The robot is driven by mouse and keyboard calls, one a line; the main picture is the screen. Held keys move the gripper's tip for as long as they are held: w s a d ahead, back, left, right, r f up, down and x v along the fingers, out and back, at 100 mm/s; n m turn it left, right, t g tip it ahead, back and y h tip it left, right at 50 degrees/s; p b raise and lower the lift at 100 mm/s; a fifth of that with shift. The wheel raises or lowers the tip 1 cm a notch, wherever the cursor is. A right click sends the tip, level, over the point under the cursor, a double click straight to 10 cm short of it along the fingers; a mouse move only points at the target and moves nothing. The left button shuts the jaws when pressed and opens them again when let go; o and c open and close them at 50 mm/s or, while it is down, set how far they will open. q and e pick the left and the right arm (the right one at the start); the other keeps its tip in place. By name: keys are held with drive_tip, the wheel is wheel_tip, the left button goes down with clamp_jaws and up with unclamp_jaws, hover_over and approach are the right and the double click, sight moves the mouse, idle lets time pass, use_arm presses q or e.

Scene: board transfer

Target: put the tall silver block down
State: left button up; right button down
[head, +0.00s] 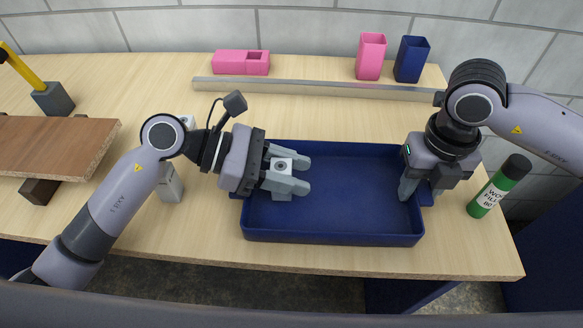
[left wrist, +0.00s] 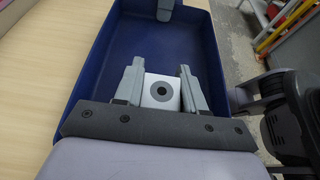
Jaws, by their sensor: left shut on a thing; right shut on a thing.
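A silver block (head: 281,165) with a dark ring on its face is held between the fingers of my left gripper (head: 303,175). The block also shows in the left wrist view (left wrist: 161,91); its lower part is hidden, so I cannot tell its height. The gripper is shut on it over the left end of the blue tray (head: 335,239). I cannot tell whether the block touches the tray floor. My right gripper (head: 419,190) is shut on the tray's right end wall. A finger of it shows at the far wall in the left wrist view.
Another grey block (head: 170,184) stands left of the tray, partly behind my left arm. A green bottle (head: 499,187) stands right of the tray. A metal bar (head: 320,89), pink blocks and a blue container (head: 411,60) are behind. A brown board (head: 55,147) is at left. The tray's middle is clear.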

use_arm(q)
drive_tip(key=shift+s+f, duration=0.1)
drive_tip(key=shift+f, duration=0.4)
drive_tip(key=o, duration=1.2)
drive_tip(key=shift+s+f, duration=0.1)
drive_tip(key=shift+f, duration=0.2)
drive_tip(key=shift+r, duration=0.5)
drive_tip(key=v, duration=1.2)
drive_tip(key=shift+w+r, duration=0.2)
drive_tip(key=shift+r, duration=0.25)
use_arm(e)
drive_tip(key=c, duration=0.6)
unclamp_jaws()
drive_tip(key=shift+c, duration=0.2)
